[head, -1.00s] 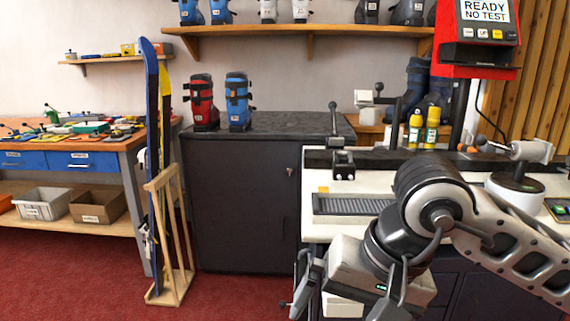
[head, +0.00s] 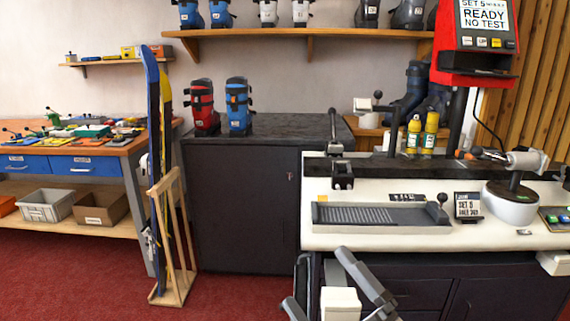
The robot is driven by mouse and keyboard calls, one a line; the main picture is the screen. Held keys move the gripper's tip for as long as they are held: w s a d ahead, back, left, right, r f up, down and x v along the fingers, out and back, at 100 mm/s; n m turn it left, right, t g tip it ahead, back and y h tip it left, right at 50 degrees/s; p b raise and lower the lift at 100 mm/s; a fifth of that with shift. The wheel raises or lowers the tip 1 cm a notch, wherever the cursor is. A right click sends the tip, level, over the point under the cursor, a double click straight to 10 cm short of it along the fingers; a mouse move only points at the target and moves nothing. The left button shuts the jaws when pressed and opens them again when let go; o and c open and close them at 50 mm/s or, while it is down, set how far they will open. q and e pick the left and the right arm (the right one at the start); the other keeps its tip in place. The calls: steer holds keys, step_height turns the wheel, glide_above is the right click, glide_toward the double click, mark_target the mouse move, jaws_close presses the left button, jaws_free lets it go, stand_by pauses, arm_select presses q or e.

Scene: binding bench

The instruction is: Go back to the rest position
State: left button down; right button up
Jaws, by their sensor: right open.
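My right gripper (head: 332,280) shows at the bottom edge, in front of the white-topped bench (head: 330,238). Its jaws are apart, with nothing seen between them. Its grey fingers and a pale block of its body show; the rest of the arm is below the picture. It is apart from the grey ribbed tray (head: 372,214) on the bench top. My left gripper is not in view.
On the bench are a small sign (head: 467,206), a white round-based device (head: 511,200) and two yellow bottles (head: 430,134). A red display unit (head: 475,40) stands above. A wooden rack (head: 172,240) holds skis (head: 155,130) at left. Red carpet (head: 235,296) is clear in front of the dark cabinet (head: 243,200).

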steer(key=s+d+f+m+g+h, duration=0.2)
steer(key=s+d+f+m+h, duration=0.1)
steer(key=f+m, duration=0.3)
steer(key=s+d+f+m+g+h+p, duration=0.1)
steer(key=s+d+f+m+g+h, duration=0.1)
steer(key=f+m, duration=0.4)
steer(key=s+d+f+m+g+h+p, duration=0.1)
steer(key=s+d+f+m+g+h, duration=0.2)
steer(key=f, duration=0.9)
steer(key=s+m+h, duration=0.2)
steer(key=m, duration=0.2)
steer(key=shift+s+d+f+g+h, duration=0.2)
steer(key=shift+d+g+h, duration=0.1)
steer(key=shift+d+h, duration=0.1)
